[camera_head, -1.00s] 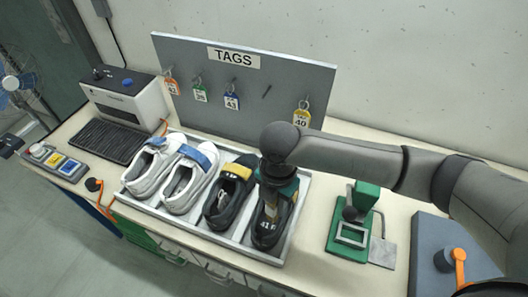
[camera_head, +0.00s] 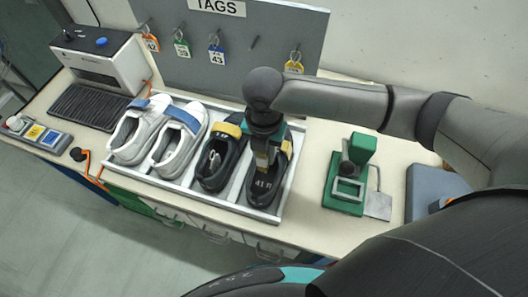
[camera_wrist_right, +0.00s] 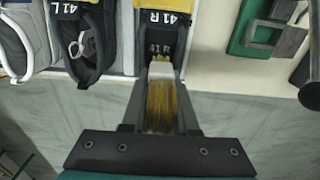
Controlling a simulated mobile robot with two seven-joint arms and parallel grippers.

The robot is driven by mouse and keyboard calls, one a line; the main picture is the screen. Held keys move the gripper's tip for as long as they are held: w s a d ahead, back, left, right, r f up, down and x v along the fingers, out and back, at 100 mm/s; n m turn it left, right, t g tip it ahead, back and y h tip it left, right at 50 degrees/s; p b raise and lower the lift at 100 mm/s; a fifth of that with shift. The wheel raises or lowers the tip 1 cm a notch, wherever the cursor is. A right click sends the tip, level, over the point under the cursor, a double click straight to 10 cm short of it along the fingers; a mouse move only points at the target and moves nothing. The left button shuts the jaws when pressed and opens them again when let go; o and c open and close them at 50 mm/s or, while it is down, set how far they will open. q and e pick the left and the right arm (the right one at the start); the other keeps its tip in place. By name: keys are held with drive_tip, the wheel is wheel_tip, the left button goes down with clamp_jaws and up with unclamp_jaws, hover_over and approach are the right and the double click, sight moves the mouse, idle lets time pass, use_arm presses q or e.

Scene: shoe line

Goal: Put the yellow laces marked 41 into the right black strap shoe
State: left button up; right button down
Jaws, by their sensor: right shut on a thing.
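The right black strap shoe (camera_head: 262,190), marked 41 R, sits in the rightmost place of the shoe tray. The right wrist view also shows its opening and 41 R label (camera_wrist_right: 160,49). My right gripper (camera_head: 264,164) points down over this shoe. It is shut on the yellow laces (camera_wrist_right: 160,105), a bundle with a pale band at its far end. In the wrist view the bundle overlaps the shoe opening; I cannot tell whether it touches the shoe. The number on the laces does not show. My left gripper is not in view.
The left black shoe (camera_head: 214,168) with a yellow strap stands close beside it. Two white shoes (camera_head: 178,143) fill the left of the grey tray (camera_head: 236,207). A green press (camera_head: 348,178) stands to the right. The tag board (camera_head: 275,40) rises behind.

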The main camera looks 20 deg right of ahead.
wheel_tip(320, 180, down, 2)
drive_tip(key=shift+f+b, duration=0.1)
drive_tip(key=shift+b, duration=0.8)
drive_tip(key=shift+f+b, duration=0.75)
drive_tip(key=shift+f, duration=1.15)
drive_tip(key=c, duration=0.6)
unclamp_jaws()
drive_tip(key=shift+r, duration=0.1)
wheel_tip(320, 180, up, 15)
drive_tip(key=shift+r+p, duration=0.1)
drive_tip(key=shift+p, duration=0.55)
